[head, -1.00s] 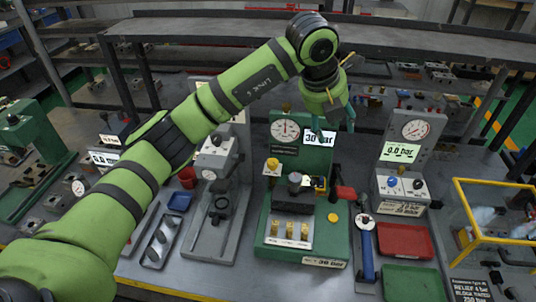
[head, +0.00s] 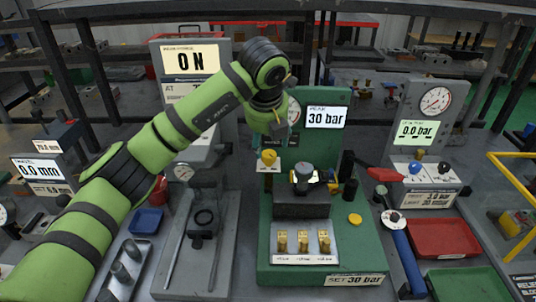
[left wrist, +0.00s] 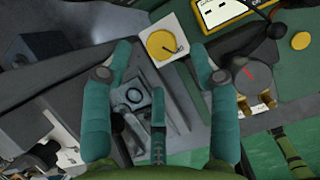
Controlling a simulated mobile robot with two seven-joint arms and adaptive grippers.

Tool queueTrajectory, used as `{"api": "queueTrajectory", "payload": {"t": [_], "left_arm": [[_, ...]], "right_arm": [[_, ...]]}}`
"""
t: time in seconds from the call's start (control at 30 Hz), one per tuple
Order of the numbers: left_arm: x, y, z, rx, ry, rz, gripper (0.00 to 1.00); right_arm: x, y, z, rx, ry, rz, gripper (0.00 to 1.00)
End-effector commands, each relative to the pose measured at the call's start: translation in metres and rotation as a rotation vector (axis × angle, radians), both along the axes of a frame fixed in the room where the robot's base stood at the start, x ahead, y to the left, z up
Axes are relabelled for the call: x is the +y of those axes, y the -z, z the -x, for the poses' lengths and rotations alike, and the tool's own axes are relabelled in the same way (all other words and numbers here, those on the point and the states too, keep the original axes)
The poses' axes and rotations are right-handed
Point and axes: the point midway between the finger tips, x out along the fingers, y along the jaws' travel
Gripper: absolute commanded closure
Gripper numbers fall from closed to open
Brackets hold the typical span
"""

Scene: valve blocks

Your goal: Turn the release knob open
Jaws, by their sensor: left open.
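A yellow knob (head: 268,157) stands on a white plate at the left of the green test stand (head: 350,240). In the left wrist view the yellow knob (left wrist: 162,44) shows a dark line across its face and lies between the fingertips, apart from them. A dark grey knob (head: 303,173) with a red line in the left wrist view (left wrist: 255,76) sits on the block to its right. My left gripper (head: 280,130) is above the yellow knob, in front of the gauge. Its teal fingers (left wrist: 162,55) are open and empty. My right gripper is not in view.
The display (head: 326,117) reads 30 bar. Three brass pieces (head: 303,240) stand on the front plate. A blue-handled tool (head: 405,255), a red tray (head: 443,238) and a green tray (head: 470,284) lie to the right. Grey fixtures (head: 195,250) stand to the left.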

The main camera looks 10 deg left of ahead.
Motion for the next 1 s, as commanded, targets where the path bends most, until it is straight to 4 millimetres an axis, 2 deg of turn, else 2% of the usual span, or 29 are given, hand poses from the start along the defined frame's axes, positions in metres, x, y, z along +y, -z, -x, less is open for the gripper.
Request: {"api": "queueTrajectory", "payload": {"t": [0.1,0.3,0.67,0.77,0.8,1.0], "left_arm": [[0.001,0.017,-0.007,0.006,-0.001,0.0,0.4],[0.002,0.04,-0.017,0.002,-0.001,0.001,0.4],[0.003,0.047,-0.019,0.0,0.0,0.0,0.4],[0.003,0.047,-0.019,0.001,0.0,0.0,0.76],[0.003,0.047,-0.019,-0.001,0.0,0.0,0.92],[0.002,0.045,-0.02,-0.005,0.0,0.002,0.92]], "right_arm": [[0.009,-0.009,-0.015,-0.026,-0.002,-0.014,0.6],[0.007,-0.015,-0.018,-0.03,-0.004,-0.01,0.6],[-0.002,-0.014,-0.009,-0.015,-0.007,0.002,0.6],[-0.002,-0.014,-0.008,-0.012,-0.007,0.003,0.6],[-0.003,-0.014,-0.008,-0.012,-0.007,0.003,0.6],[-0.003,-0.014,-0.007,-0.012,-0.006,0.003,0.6]]}}
